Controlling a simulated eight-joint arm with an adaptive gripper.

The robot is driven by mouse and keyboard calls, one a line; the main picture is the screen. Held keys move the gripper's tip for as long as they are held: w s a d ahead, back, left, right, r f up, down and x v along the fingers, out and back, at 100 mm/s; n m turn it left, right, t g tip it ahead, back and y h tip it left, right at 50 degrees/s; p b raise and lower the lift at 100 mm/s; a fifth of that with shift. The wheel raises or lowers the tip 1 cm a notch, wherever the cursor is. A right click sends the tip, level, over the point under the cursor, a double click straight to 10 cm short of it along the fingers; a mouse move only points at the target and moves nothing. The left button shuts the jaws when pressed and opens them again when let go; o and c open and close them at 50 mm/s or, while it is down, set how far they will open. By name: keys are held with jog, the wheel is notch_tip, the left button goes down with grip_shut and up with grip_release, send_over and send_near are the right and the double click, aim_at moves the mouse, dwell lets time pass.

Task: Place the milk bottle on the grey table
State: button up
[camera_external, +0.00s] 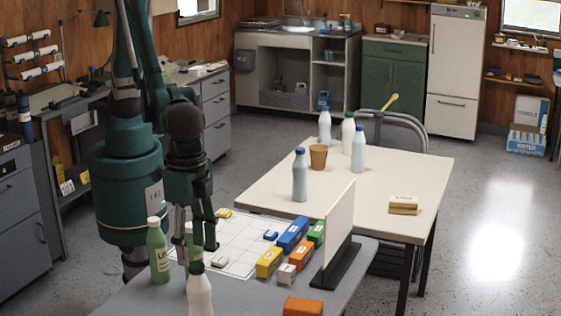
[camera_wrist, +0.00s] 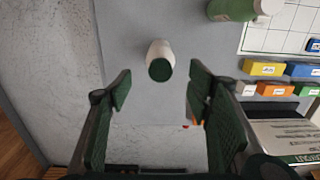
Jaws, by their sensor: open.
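A white bottle with a dark green cap (camera_external: 200,296), which looks like the milk bottle, stands upright on the grey table (camera_external: 250,296) at the near edge of the external view. The wrist view shows this white bottle (camera_wrist: 158,48) from above, just beyond the fingertips and roughly centred between them. My gripper (camera_external: 196,245) is open, pointing down above the grey table; in the wrist view my gripper (camera_wrist: 160,88) has nothing between its fingers. Another white bottle (camera_external: 347,133) stands on the cream table (camera_external: 350,200); its label is unreadable.
A green bottle (camera_external: 158,252) stands left of my gripper; another bottle is partly hidden by the fingers. Coloured blocks (camera_external: 268,262), a white grid sheet (camera_external: 235,238) and an upright white panel (camera_external: 339,232) occupy the grey table's right. Pale blue bottles (camera_external: 300,178) and a brown cup (camera_external: 318,157) stand on the cream table.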

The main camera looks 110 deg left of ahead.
jog(key=shift+a+r, duration=0.1)
dwell(0.6)
jog(key=s+a+r+t, duration=0.1)
jog(key=a+r, duration=0.5)
jog(key=a, duration=0.4)
jog(key=s+a+r+t+h, duration=0.1)
jog(key=s+a+r, duration=0.1)
jog(key=a+r, duration=0.6)
jog(key=s+a+r+t, duration=0.1)
jog(key=a+r, duration=0.3)
jog(key=a, duration=0.8)
jog(key=s+a+t, duration=0.2)
jog(key=s+a, duration=0.6)
jog(key=a, duration=0.3)
jog(key=s+a+r+t+y, duration=0.1)
jog(key=s+a+t, duration=0.1)
jog(key=s+a, duration=0.7)
jog(key=shift+a, duration=0.95)
